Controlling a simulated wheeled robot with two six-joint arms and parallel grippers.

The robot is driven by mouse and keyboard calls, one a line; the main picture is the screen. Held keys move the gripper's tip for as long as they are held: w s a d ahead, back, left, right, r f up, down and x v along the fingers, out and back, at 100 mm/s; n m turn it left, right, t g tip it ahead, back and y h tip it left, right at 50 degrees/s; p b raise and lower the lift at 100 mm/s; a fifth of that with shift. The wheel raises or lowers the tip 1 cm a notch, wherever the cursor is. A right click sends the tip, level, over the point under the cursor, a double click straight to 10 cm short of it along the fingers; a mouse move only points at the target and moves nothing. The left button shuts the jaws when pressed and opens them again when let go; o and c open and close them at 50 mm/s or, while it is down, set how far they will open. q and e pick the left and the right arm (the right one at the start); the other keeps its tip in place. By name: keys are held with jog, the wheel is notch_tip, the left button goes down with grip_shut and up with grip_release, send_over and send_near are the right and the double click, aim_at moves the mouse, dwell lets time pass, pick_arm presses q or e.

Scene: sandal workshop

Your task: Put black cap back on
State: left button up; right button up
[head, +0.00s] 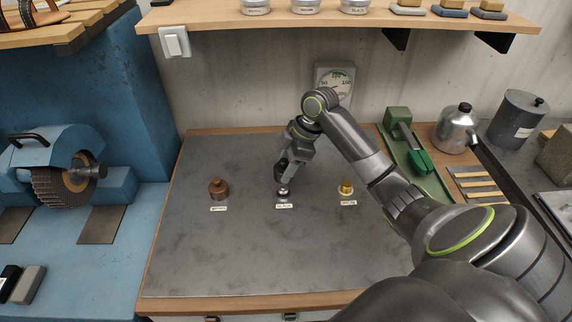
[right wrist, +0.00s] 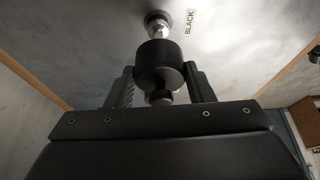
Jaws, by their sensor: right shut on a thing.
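The black cap (right wrist: 160,63) is a dark cylinder with a narrower knob, seen in the right wrist view. My right gripper (right wrist: 161,90) is shut on it; it also shows in the head view (head: 282,174), pointing down at the middle of the grey bench top. A small silver fitting (head: 283,192) is directly below the gripper, behind the label reading BLACK (head: 284,206). In the right wrist view the bright fitting (right wrist: 158,31) shows just beyond the cap, in line with it. I cannot tell whether cap and fitting touch. My left gripper is not in view.
A brown capped item (head: 218,188) stands to the left and a brass-topped fitting (head: 346,188) to the right, each with a label. A green tool (head: 410,145) and metal can (head: 456,128) are at the right. The front bench area is clear.

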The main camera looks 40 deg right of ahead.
aim_at(282, 188)
notch_tip(282, 188, down, 4)
jog(key=b, duration=0.3)
jog(key=shift+a+f+b, duration=0.1)
jog(key=shift+b, duration=0.3)
jog(key=shift+f+b, duration=0.45)
jog(key=shift+f, duration=0.65)
jog(key=o, duration=1.1)
jog(key=b+v, duration=0.1)
jog(key=v, duration=1.6)
jog(key=shift+r, duration=0.25)
jog(key=shift+f, duration=0.1)
